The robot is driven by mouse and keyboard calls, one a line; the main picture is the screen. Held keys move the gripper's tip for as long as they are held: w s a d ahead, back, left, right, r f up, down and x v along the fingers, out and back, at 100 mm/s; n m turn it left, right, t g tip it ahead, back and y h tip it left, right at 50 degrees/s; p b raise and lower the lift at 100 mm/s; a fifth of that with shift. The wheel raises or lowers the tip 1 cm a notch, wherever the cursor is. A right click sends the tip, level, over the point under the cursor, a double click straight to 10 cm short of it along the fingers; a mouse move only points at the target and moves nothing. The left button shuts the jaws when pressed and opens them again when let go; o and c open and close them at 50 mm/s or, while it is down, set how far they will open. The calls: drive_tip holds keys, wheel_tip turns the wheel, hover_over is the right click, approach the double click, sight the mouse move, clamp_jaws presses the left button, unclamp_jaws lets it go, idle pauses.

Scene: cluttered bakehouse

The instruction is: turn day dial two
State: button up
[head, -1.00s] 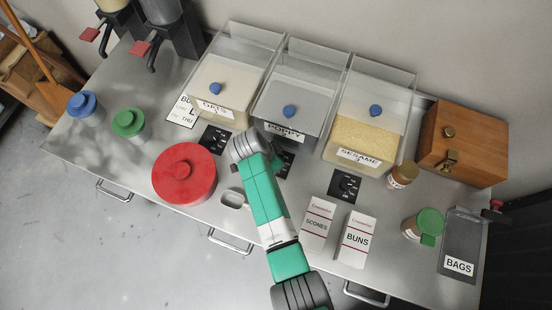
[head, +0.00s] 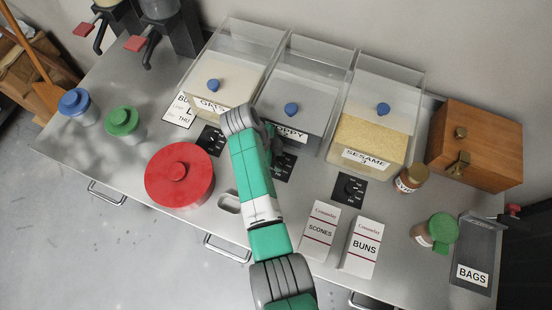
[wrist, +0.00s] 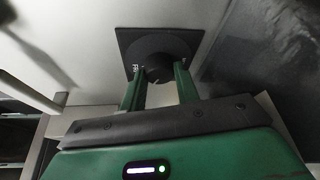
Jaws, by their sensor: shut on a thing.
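The middle one of three black day dials (head: 286,170) lies in front of the poppy bin, partly covered by my arm in the head view. In the wrist view its square plate (wrist: 128,42) fills the top middle, with a round dark knob (wrist: 158,68) standing on it. My gripper (wrist: 158,82) has its two green fingers on either side of this knob and is shut on it. Some lettering shows on the plate beside the fingers, but most of the markings are hidden. In the head view the fingers are mostly hidden.
The left dial (head: 211,139) and right dial (head: 349,189) flank it. Behind stand the oats bin (head: 222,85), poppy bin (head: 300,105) and sesame bin (head: 372,135). A red round tin (head: 180,190) is left of my arm; scones (head: 318,232) and buns (head: 362,247) boxes are right.

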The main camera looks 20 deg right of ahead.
idle(0.4)
drive_tip(key=o, duration=1)
drive_tip(key=v, duration=0.7)
drive_tip(key=shift+w+a+r+p, duration=0.1)
drive_tip(key=shift+r+p, duration=0.2)
drive_tip(key=shift+r, duration=0.05)
